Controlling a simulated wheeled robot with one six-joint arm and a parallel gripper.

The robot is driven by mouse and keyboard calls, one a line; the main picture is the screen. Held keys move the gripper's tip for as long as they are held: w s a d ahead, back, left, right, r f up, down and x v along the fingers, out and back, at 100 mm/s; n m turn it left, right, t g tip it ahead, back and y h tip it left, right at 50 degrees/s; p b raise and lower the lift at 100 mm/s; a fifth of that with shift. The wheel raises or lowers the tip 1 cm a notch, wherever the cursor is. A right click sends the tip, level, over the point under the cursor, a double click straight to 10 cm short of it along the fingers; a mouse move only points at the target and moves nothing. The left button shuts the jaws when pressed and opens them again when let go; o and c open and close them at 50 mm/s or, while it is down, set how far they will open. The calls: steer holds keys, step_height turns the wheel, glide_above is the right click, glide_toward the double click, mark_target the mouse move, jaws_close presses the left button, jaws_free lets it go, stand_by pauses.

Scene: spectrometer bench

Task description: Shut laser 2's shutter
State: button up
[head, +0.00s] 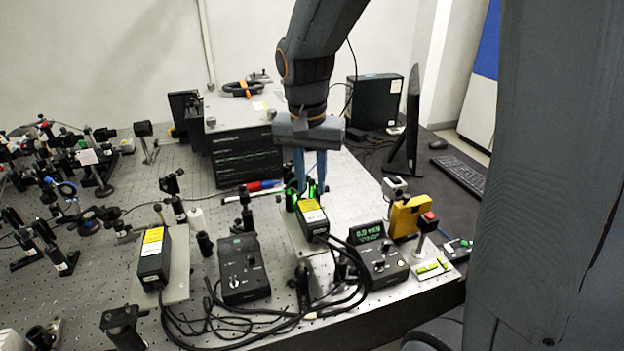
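Two black laser boxes with yellow labels stand on the bench, one at the left (152,262) and one at the centre right (313,222). I cannot read a number on either. My gripper (309,192) points down just behind the front end of the centre-right laser, with its two blue-grey fingers apart. Bright green light shows on the small mounts at the fingertips. The shutter itself cannot be made out there; the fingers and laser partly hide that spot. A controller with a lit green display (379,257) stands right of this laser; a dark-display controller (243,270) stands left of it.
A yellow device (408,215) and a red button on a post (428,220) stand at the right. Black cables (240,325) run along the front. Optics mounts crowd the left. An instrument stack (243,140), monitor (406,125) and keyboard (460,173) are behind.

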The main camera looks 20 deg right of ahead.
step_height(320, 180, up, 8)
steer(key=b, duration=0.1)
steer(key=shift+s+a+b, duration=0.25)
steer(key=shift+s+b, duration=0.1)
steer(key=shift+f, duration=0.15)
stand_by(0.4)
